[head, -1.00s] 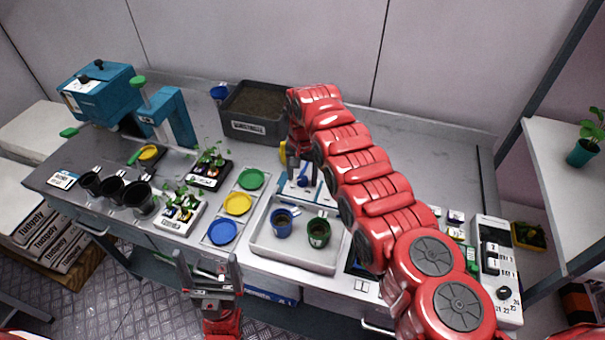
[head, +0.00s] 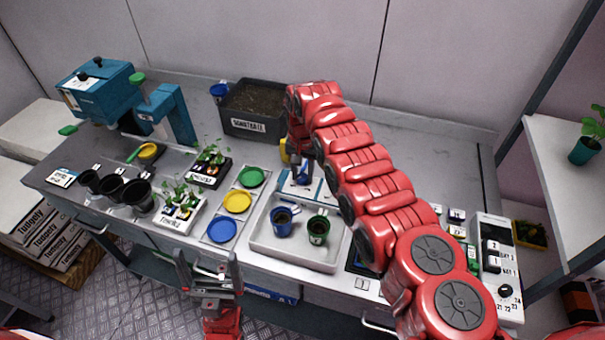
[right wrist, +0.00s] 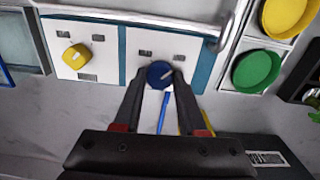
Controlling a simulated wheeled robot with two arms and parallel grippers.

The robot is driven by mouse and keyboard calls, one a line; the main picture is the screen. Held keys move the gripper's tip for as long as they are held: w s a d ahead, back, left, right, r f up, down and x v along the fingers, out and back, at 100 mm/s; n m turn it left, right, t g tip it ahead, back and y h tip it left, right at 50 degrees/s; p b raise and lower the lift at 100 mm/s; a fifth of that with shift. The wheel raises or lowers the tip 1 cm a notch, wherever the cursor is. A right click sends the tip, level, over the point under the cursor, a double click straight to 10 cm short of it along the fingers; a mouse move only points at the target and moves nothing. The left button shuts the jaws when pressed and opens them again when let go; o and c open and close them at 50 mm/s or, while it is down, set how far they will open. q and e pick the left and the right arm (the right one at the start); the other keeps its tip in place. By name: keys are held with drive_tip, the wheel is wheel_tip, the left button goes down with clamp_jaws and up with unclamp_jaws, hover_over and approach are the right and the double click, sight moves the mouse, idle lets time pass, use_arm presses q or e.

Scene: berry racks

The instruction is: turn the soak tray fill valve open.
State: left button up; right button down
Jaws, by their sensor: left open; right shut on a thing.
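The blue round valve knob (right wrist: 158,74) sits on a white panel (right wrist: 180,48) just behind the soak tray. A pale mark shows on the knob. My right gripper (right wrist: 160,78) is shut on the knob, one finger on each side. In the head view my right gripper (head: 301,172) reaches down to the panel and partly hides the knob. The white soak tray (head: 268,252) holds a blue pot (head: 282,226) and a green pot (head: 318,232). My left gripper (head: 208,284) is open and empty in front of the bench.
A yellow knob (right wrist: 75,56) sits on a neighbouring panel. A substrate bin (head: 252,126) stands behind. Green, yellow (head: 237,202) and blue saucers lie left of the tray. Seedling trays (head: 180,214) and black pots stand farther left. A switch panel (head: 497,262) is at right.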

drive_tip(key=n+b, duration=0.4)
drive_tip(key=b, duration=0.1)
drive_tip(key=shift+f+n, duration=0.3)
drive_tip(key=shift+r+n+b, duration=0.1)
drive_tip(key=shift+n+b, duration=0.6)
drive_tip(key=shift+n, duration=0.2)
drive_tip(key=n+b, duration=0.1)
drive_tip(key=n, duration=0.1)
drive_tip(key=shift+r+n, duration=0.1)
drive_tip(key=shift+n, duration=0.3)
drive_tip(key=n, duration=0.3)
drive_tip(key=shift+n+b, duration=0.3)
drive_tip(key=shift+b, duration=0.1)
drive_tip(key=n, duration=0.4)
drive_tip(key=shift+r+n, duration=0.1)
drive_tip(key=shift+n, duration=0.2)
drive_tip(key=shift+c, duration=2.3)
unclamp_jaws()
drive_tip(key=shift+r, duration=0.15)
